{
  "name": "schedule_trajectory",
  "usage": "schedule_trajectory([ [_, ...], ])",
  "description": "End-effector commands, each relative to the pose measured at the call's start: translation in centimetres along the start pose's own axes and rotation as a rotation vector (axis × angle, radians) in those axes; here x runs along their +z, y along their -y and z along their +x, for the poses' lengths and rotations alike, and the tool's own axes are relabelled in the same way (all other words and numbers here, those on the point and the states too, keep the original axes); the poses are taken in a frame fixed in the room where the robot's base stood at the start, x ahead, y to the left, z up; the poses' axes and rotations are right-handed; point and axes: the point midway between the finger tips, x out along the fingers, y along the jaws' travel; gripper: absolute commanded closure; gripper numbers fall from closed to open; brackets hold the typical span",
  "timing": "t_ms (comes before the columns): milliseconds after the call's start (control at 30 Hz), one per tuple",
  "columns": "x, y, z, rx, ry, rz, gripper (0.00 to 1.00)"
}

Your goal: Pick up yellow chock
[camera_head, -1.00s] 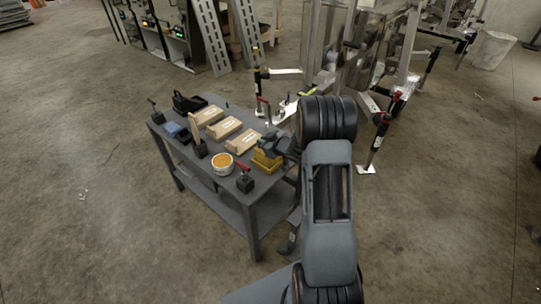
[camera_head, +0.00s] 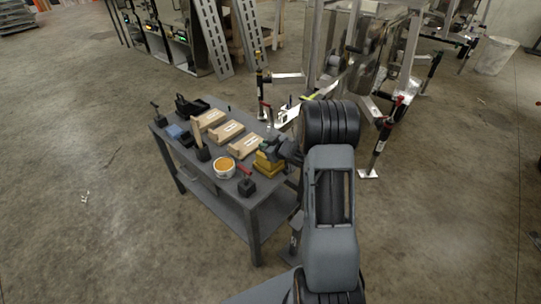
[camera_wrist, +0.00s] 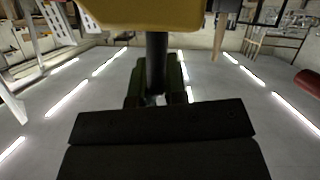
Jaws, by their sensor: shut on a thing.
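The yellow chock (camera_head: 268,163) is at the near right corner of the grey table in the head view. My gripper (camera_head: 272,151) is at its upper side, shut on it. In the wrist view the chock's yellow body (camera_wrist: 145,12) fills the top edge. A dark post (camera_wrist: 157,62) runs from it to the dark jaws of my gripper (camera_wrist: 157,97). The jaws appear closed around this post. My arm hides part of the table's right side, and I cannot tell whether the chock touches the tabletop.
The table (camera_head: 213,186) also holds cardboard boxes (camera_head: 226,131), an orange-topped white tub (camera_head: 224,168), a small red-handled black item (camera_head: 246,184) and a blue item (camera_head: 174,131). Aluminium trailer frames (camera_head: 375,50) stand behind my arm.

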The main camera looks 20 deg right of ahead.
Motion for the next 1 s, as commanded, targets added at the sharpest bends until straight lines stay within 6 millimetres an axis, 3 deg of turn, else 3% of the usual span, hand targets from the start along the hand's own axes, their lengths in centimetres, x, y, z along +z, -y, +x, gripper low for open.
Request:
schedule_trajectory([
  [267, -1.0, -0.2, -0.3, 0.001, -0.004, -0.004, 1.00],
  [533, -3.2, -0.8, -1.4, 0.003, -0.003, -0.003, 1.00],
  [767, -4.7, -2.3, -4.2, 0.004, -0.004, -0.002, 1.00],
  [1000, -6.5, -4.5, -8.3, 0.006, -0.002, -0.002, 1.00],
])
